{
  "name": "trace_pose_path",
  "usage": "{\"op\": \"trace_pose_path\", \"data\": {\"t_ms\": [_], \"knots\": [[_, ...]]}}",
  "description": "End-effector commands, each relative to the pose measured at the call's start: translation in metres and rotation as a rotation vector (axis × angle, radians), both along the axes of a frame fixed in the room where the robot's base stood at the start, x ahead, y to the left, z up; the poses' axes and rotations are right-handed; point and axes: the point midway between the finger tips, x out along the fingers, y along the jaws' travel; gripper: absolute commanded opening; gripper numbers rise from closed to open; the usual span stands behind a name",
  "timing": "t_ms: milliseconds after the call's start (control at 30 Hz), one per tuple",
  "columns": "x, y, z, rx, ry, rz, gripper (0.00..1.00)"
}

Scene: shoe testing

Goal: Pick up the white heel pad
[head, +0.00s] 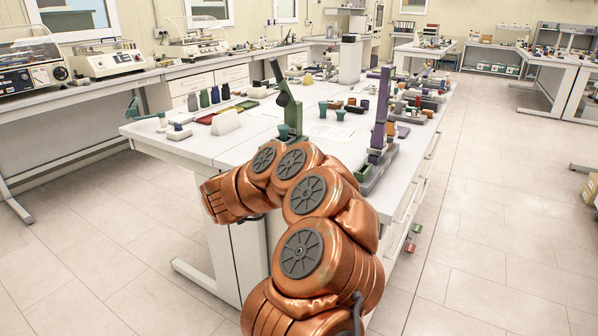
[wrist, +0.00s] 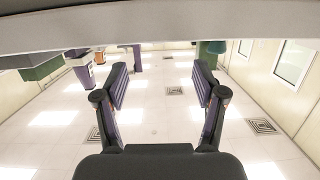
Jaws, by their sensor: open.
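A white wedge-shaped block (head: 226,122), which may be the white heel pad, sits on the near white bench (head: 180,146), left of a dark green stand (head: 287,103). I cannot tell for sure that it is the heel pad. My gripper (wrist: 160,78) is open in the wrist view, with two dark, purple-lined fingers well apart and nothing between them. Beyond the fingers is tiled floor. In the head view my copper arm bends left in front of the bench, and the gripper itself does not show. No white pad shows in the wrist view.
A tall purple stand (head: 380,112) is at the bench's right edge. A pale edge (wrist: 160,40) crosses the top of the wrist view.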

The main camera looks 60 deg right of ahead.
Motion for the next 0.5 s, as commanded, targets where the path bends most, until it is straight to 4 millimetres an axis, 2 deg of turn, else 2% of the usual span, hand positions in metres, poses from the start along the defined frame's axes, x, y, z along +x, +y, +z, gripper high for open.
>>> {"op": "trace_pose_path", "data": {"t_ms": [133,500], "knots": [[-0.007,-0.012,-0.005,-0.001,0.011,-0.026,0.70],[-0.003,-0.039,-0.010,-0.001,0.011,-0.021,0.70]]}}
